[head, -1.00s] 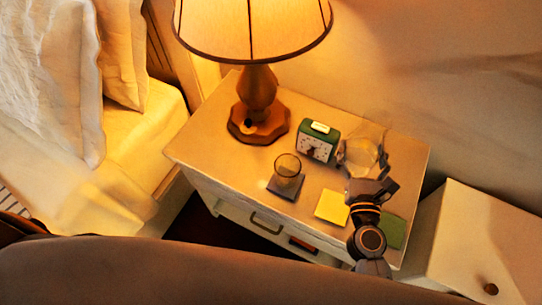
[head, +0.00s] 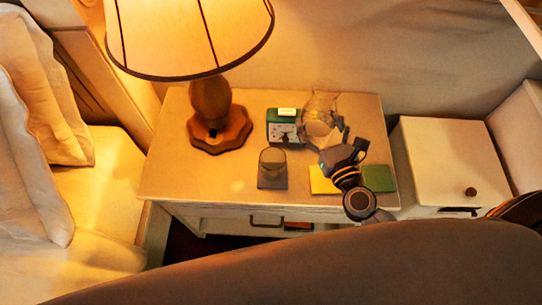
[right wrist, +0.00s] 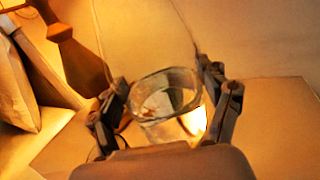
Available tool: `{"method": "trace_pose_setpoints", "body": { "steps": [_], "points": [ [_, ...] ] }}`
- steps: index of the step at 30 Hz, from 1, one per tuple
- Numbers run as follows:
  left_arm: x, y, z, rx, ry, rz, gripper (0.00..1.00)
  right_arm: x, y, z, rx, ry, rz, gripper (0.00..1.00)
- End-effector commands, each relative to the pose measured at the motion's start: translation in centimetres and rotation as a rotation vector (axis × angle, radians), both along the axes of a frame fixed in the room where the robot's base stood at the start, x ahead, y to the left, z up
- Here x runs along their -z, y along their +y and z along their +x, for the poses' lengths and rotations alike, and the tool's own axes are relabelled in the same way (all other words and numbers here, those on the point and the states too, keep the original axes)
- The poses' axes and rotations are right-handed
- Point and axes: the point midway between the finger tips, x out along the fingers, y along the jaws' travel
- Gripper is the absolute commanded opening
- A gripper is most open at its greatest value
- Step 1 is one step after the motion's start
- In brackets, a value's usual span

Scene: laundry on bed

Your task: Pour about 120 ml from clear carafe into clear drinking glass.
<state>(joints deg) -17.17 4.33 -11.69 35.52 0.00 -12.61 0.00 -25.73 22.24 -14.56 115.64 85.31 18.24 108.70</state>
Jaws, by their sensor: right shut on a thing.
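The clear carafe (head: 322,108) is at the back right of the nightstand, right of the clock, and looks roughly upright. My right gripper (head: 333,142) is shut on it from the front. In the right wrist view the carafe (right wrist: 165,103) sits between the two fingers of my right gripper (right wrist: 163,85), its round rim towards the camera. Whether its base touches the nightstand, and how much liquid it holds, I cannot tell. The clear drinking glass (head: 272,162) stands upright on a dark coaster (head: 272,184), left of and nearer than the gripper. My left gripper is not in view.
A green clock (head: 285,130) stands behind the glass, close to the carafe. A lamp (head: 212,110) with a wide shade is at the left. Yellow (head: 321,181) and green (head: 378,179) squares lie near the front right. The nightstand top (head: 185,180) is clear at front left.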

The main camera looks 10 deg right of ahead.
Motion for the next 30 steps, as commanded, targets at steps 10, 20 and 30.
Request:
{"method": "trace_pose_setpoints", "body": {
  "steps": [10, 20, 30],
  "points": [
    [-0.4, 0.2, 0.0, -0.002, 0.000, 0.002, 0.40, -0.7, -0.1, 0.1, -0.001, -0.023, -0.086, 0.14],
    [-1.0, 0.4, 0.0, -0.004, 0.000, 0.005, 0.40, -1.2, -0.2, 0.1, 0.001, -0.063, -0.283, 0.14],
    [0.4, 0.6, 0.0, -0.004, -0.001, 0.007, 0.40, 0.6, -0.1, 0.1, 0.001, -0.107, -0.500, 0.14]
  ]
}}
